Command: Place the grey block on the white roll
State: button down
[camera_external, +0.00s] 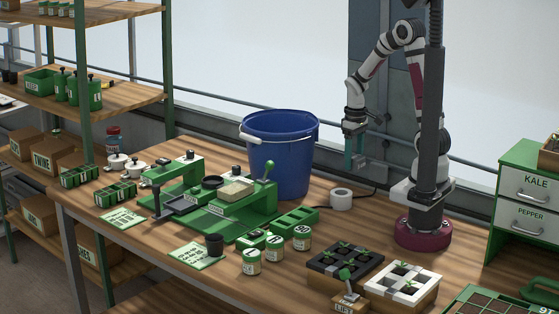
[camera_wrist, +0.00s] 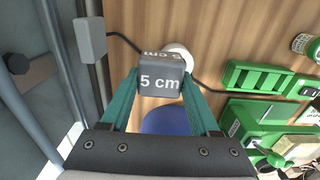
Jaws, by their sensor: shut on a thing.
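The grey block (camera_wrist: 160,82), marked "5 cm", is between the teal fingertips of my gripper (camera_wrist: 161,84) in the wrist view. The gripper is shut on it. In the external view my gripper (camera_external: 353,162) points down, in the air above the table near the back wall; the block is hard to make out there. The white roll (camera_external: 341,199) lies flat on the table, below the gripper. In the wrist view the white roll (camera_wrist: 181,51) shows only in part behind the block, which hides the rest.
A tall blue bucket (camera_external: 281,160) stands left of the roll. A green slotted holder (camera_external: 297,222) and several labelled jars (camera_external: 275,249) are nearer the front. A dark cable (camera_wrist: 211,88) runs by the roll. A grey wall box (camera_wrist: 90,39) is near the gripper.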

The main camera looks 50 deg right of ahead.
jog(key=w+a+f, duration=0.2)
jog(key=a, duration=0.1)
jog(key=shift+w+a+f, duration=0.1)
jog(key=shift+w+f, duration=0.05)
jog(key=shift+f, duration=1)
jog(key=shift+w+a+f, duration=0.1)
jog(key=shift+f, duration=1)
jog(key=shift+f, duration=0.1)
jog(key=shift+c, duration=0.6)
grip_release()
notch_tip(320, 180, up, 12)
jog(key=s+a+r+m+y, duration=0.1)
jog(key=s+a+r+m, duration=0.1)
jog(key=s, duration=0.7)
jog(key=s+a+r+m, duration=0.2)
jog(key=s+a+m, duration=0.1)
jog(key=s, duration=0.7)
jog(key=shift+a+m+y, duration=0.3)
jog(key=shift+a+y, duration=0.1)
jog(key=shift+a, duration=0.3)
